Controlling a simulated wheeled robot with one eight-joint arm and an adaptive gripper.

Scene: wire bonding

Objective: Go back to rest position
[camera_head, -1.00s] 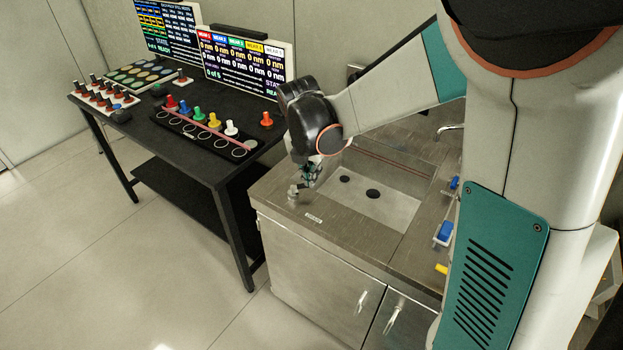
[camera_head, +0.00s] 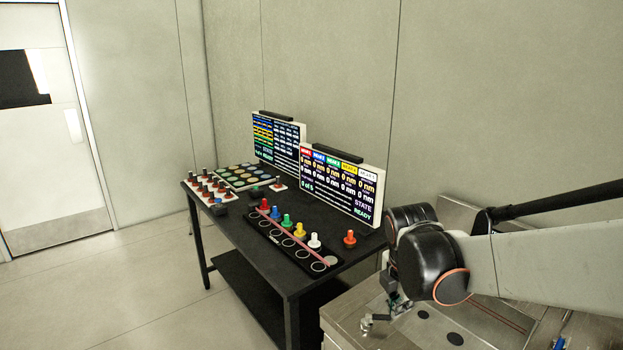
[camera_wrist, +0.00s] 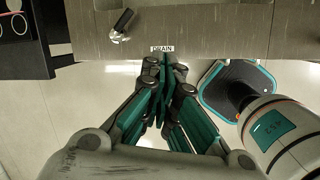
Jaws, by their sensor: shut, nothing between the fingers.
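My gripper (camera_head: 396,304) hangs at the front left of the steel sink unit (camera_head: 345,312) in the head view, partly hidden by my dark wrist. In the wrist view my gripper (camera_wrist: 163,66) points at the counter's front edge, its teal and black fingers together and nothing between them. The fingertips show just below the DRAIN label (camera_wrist: 162,48). I cannot tell how far they are from the counter.
A small metal fitting (camera_head: 368,321) stands on the counter close to my gripper. Left of the sink is a black table (camera_head: 230,222) with two screens (camera_head: 342,186), (camera_head: 277,140), several coloured pegs (camera_head: 300,230) and a sample tray (camera_head: 240,176). Open floor (camera_head: 150,290) lies left.

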